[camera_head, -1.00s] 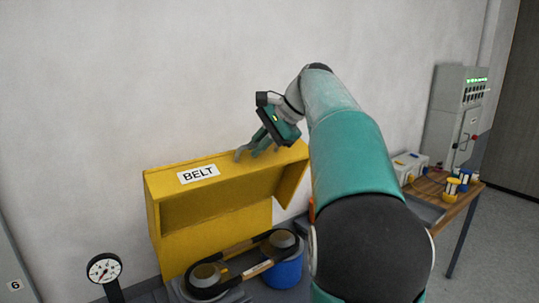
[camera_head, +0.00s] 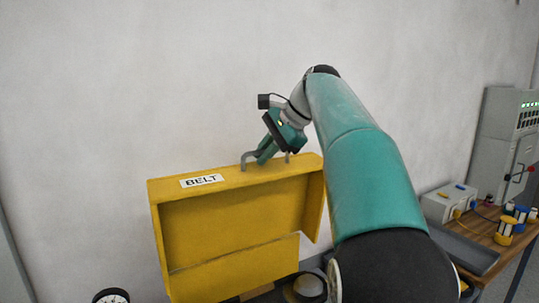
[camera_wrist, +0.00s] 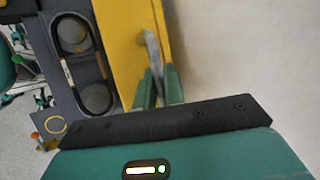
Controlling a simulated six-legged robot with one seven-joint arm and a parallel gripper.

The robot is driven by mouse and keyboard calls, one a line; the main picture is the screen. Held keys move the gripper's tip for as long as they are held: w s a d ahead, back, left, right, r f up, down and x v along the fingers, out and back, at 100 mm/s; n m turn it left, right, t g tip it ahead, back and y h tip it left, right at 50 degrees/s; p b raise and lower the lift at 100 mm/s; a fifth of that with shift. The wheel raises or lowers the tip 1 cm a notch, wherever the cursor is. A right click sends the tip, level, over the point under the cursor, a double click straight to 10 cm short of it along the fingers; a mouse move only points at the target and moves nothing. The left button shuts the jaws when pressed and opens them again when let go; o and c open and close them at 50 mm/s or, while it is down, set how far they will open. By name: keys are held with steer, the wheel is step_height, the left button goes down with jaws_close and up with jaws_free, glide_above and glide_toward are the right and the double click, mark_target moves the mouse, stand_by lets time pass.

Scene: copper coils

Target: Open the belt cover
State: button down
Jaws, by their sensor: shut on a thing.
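The yellow belt cover (camera_head: 235,225), with a white BELT label (camera_head: 201,180), stands swung up near the wall, and its hollow inside faces me. My gripper (camera_head: 266,158) is at the cover's top edge, right of the label, shut on the grey handle (camera_head: 250,158). In the wrist view the green fingers (camera_wrist: 158,88) close around the curved grey handle (camera_wrist: 151,45) on the yellow cover (camera_wrist: 118,40). The belt and its two round pulleys show uncovered in the wrist view (camera_wrist: 84,65). In the head view the pulleys are mostly below the frame.
A pale wall (camera_head: 120,90) stands close behind the cover. A dial gauge (camera_head: 111,296) is at the bottom left.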

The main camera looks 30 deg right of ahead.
steer(key=shift+w, duration=0.15)
stand_by(0.3)
steer(key=c, duration=1.5)
jaws_free()
steer(key=v, duration=1.4)
steer(key=shift+a, duration=0.15)
